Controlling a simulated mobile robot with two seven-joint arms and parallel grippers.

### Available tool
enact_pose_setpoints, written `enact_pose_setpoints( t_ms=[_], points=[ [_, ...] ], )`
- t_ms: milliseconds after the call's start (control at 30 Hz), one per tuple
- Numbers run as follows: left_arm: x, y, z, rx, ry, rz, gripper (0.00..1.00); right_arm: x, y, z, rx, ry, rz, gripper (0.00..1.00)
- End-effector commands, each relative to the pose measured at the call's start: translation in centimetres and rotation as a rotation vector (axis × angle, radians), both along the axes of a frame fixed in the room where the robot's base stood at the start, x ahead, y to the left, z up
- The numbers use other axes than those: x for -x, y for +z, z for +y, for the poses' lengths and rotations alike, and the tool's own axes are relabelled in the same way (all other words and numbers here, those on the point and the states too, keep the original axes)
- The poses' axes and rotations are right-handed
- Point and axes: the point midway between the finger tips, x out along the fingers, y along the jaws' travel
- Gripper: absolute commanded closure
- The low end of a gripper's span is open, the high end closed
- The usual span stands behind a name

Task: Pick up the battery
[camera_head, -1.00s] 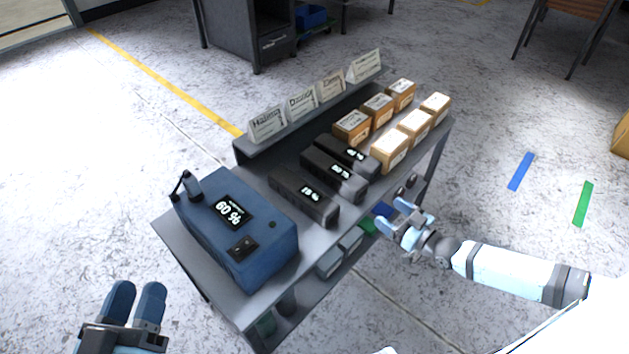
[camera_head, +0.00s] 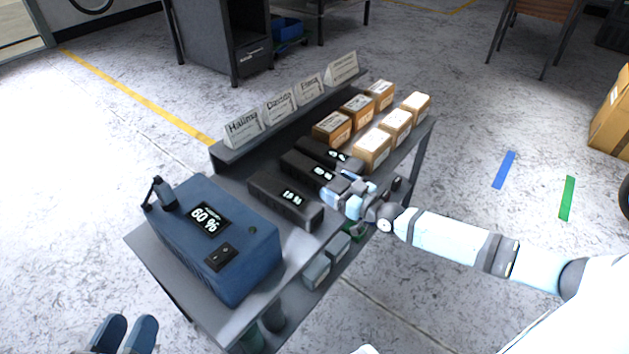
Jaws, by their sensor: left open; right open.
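Three black batteries lie side by side on the grey table (camera_head: 160,262). The nearest battery (camera_head: 284,203) shows a percentage that looks like 18 %. The middle battery (camera_head: 300,165) has its display end partly hidden by my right gripper. The far battery (camera_head: 322,150) also has a lit display, too small to read surely. My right gripper (camera_head: 334,194) is open at the right end of the middle battery; I cannot tell whether it touches it. My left gripper (camera_head: 124,332) is open and empty at the bottom left, away from the table, partly cut off by the frame.
A blue charger box (camera_head: 222,240) reading 60 % stands on the table's near left. Several cardboard boxes (camera_head: 372,148) stand right of the batteries. Name cards (camera_head: 243,128) line the raised back shelf. Grey containers (camera_head: 317,270) sit on the lower shelf. The floor around is mostly clear.

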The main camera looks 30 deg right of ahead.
Motion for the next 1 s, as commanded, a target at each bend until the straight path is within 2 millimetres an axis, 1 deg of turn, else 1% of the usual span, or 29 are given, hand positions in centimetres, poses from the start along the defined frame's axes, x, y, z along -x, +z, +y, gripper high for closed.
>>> enact_pose_setpoints(
  t_ms=[233, 267, 300, 467, 500, 567, 600, 633, 667, 867, 1000],
  points=[
    [0.0, 0.0, 0.0, -0.004, -0.002, -0.001, 0.57, -0.3, 0.1, 0.1, -0.001, 0.000, 0.000, 0.23],
    [0.0, 0.0, 0.0, -0.004, -0.001, -0.001, 0.57, -0.2, 0.1, 0.1, -0.001, 0.000, 0.000, 0.26],
    [0.0, 0.0, 0.0, -0.004, -0.001, -0.001, 0.57, -0.2, 0.1, 0.1, -0.001, 0.000, 0.000, 0.35],
    [0.0, 0.0, 0.0, -0.003, -0.001, -0.002, 0.57, -0.2, 0.1, 0.1, -0.001, 0.000, 0.000, 0.72],
    [0.0, 0.0, 0.0, -0.003, -0.001, -0.002, 0.57, -0.2, 0.1, 0.1, -0.001, 0.000, 0.000, 0.81],
    [0.0, 0.0, 0.0, -0.003, -0.001, -0.002, 0.57, -0.2, 0.1, 0.1, -0.001, 0.000, 0.000, 0.95],
    [0.0, 0.0, 0.0, -0.003, -0.001, -0.002, 0.57, -0.2, 0.1, 0.1, -0.001, 0.000, 0.000, 1.00],
    [0.0, 0.0, 0.0, -0.003, -0.001, -0.002, 0.57, -0.2, 0.1, 0.1, -0.001, 0.000, 0.000, 1.00],
    [0.0, 0.0, 0.0, -0.003, -0.001, -0.002, 0.57, -0.4, 0.5, 0.1, -0.003, -0.001, -0.009, 1.00],
    [0.0, 0.1, 0.0, -0.003, -0.001, -0.002, 0.57, -0.4, 0.5, 0.1, -0.003, -0.001, -0.008, 1.00],
    [-0.1, 0.7, 0.0, 0.002, 0.000, -0.003, 0.57, -0.2, 1.0, 0.0, -0.003, -0.001, -0.008, 1.00]
  ],
)
